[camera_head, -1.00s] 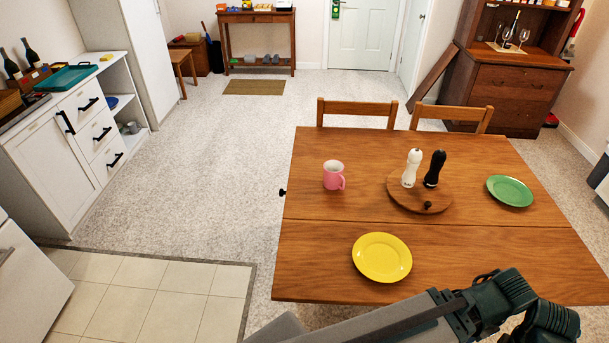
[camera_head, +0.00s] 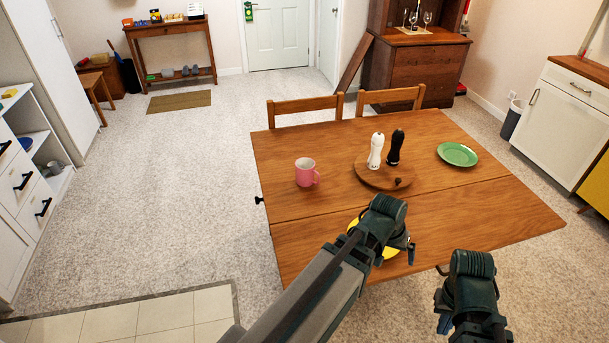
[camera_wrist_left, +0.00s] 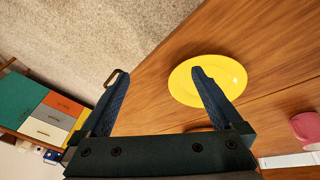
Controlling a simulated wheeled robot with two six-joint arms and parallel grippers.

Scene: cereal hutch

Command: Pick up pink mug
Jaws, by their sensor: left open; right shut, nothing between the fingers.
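The pink mug (camera_head: 306,172) stands upright on the wooden table (camera_head: 320,230), toward its left side, with its handle to the right. It is partly visible at the right edge of the left wrist view (camera_wrist_left: 306,128). My left gripper (camera_head: 409,250) is above the front part of the table, nearer than the mug and to its right. In the left wrist view its fingers (camera_wrist_left: 158,78) are apart with nothing held, and one overlaps the yellow plate (camera_wrist_left: 232,75). My right gripper (camera_head: 444,322) is low in front of the table, shut and empty, with its fingers partly hidden.
A round wooden board (camera_head: 370,178) holds a white mill (camera_head: 376,152) and a black mill (camera_head: 396,147) right of the mug. A green plate (camera_head: 457,154) lies further right. Two chairs (camera_head: 305,105) stand behind the table. Floor is clear to its left.

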